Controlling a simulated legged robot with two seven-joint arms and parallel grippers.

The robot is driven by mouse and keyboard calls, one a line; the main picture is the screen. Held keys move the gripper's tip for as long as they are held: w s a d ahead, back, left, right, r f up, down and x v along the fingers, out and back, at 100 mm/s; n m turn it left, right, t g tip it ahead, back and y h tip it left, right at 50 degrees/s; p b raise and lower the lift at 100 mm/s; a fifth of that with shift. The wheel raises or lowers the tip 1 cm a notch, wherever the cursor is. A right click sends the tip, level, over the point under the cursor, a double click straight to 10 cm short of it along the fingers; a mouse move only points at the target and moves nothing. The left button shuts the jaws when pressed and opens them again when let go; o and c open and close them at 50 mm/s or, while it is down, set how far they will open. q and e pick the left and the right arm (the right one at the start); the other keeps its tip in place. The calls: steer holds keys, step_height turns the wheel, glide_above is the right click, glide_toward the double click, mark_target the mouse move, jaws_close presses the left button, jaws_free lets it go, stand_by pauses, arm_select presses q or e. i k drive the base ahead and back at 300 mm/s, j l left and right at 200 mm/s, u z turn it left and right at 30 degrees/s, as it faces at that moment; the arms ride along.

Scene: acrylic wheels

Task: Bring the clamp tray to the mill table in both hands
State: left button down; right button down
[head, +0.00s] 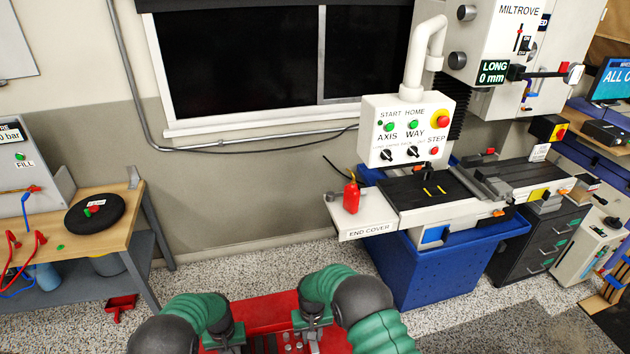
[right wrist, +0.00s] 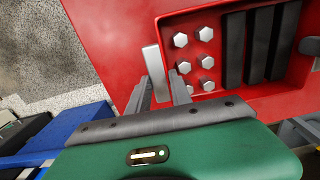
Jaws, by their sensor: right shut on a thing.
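The red clamp tray (head: 262,312) is at the bottom of the head view, low in front of me and partly cut off. In the right wrist view the tray (right wrist: 105,40) fills much of the picture, with several hexagonal bolts (right wrist: 181,40) and dark bars (right wrist: 258,45) inside. My right gripper (head: 312,318) is at the tray's right side. Its fingers (right wrist: 160,92) are shut on the tray at a pale metal strip. My left gripper (head: 237,336) is at the tray's left side; its fingertips are too hidden to judge. The mill table (head: 415,190) stands ahead to the right.
A red bottle (head: 351,196) stands on the end cover (head: 368,222) left of the mill table. A blue bin (head: 425,270) is below the machine. A wooden bench (head: 105,225) with a black disc stands left. Speckled floor lies clear between; a red object (head: 121,306) lies near the bench.

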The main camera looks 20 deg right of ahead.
mark_target(520, 172)
steer(key=k+l, duration=0.1)
steer(key=l, duration=1.45)
steer(key=i+l, duration=0.1)
steer(key=l, duration=1.45)
steer(key=i+l, duration=0.1)
steer(key=l, duration=1.5)
steer(key=i+l, duration=0.1)
steer(key=l, duration=0.3)
steer(key=i+l, duration=0.1)
steer(key=l, duration=0.25)
steer(key=i+l, duration=0.1)
steer(key=l, duration=0.3)
steer(key=i+l+u, duration=0.1)
steer(key=l, duration=0.3)
